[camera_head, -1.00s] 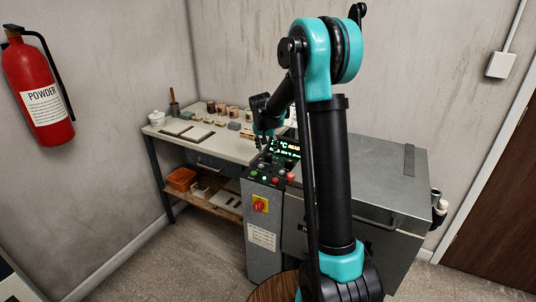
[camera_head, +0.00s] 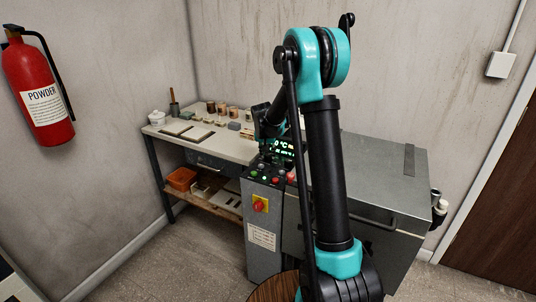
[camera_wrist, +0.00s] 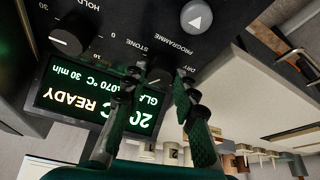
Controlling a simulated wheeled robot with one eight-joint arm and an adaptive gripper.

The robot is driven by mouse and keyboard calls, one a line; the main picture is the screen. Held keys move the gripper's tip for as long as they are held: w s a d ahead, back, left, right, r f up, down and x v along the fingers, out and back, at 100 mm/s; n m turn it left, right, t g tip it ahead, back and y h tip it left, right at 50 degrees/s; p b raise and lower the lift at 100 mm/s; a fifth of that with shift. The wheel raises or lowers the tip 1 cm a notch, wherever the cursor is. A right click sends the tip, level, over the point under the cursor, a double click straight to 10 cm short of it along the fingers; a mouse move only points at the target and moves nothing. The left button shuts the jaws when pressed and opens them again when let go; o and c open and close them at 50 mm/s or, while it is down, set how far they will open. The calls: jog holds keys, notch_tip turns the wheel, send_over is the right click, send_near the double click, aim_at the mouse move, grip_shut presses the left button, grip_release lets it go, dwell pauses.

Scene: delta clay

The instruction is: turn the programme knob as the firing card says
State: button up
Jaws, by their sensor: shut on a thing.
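My gripper (camera_wrist: 161,77) is shut on the programme knob (camera_wrist: 160,73), beside the PROGRAMME label on the black panel (camera_wrist: 120,22) in the wrist view. The panel appears upside down, with STONE and DRY legible around the knob. The green display (camera_wrist: 75,95) shows READY, GLA and 1070 °C 30 min, partly covered by a finger. In the head view my gripper (camera_head: 268,152) is at the panel on the grey pedestal. A white card (camera_head: 262,237) is on the pedestal's front, too small to read.
The HOLD knob (camera_wrist: 66,41) and a grey button with a white triangle (camera_wrist: 196,16) are close by. A red emergency stop (camera_head: 260,204) is below the panel. The grey kiln (camera_head: 385,170) stands right, a workbench (camera_head: 225,147) with pots behind left.

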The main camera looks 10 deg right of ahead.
grip_shut()
jog(key=shift+n, duration=0.3)
jog(key=n+y, duration=0.2)
jog(key=n, duration=0.2)
jog(key=shift+d, duration=0.2)
jog(key=n+y, duration=0.1)
jog(key=n, duration=0.2)
jog(key=n+y, duration=0.1)
jog(key=n, duration=0.3)
jog(key=shift+d+g, duration=0.1)
jog(key=shift+g, duration=0.2)
jog(key=o, duration=0.9)
grip_release()
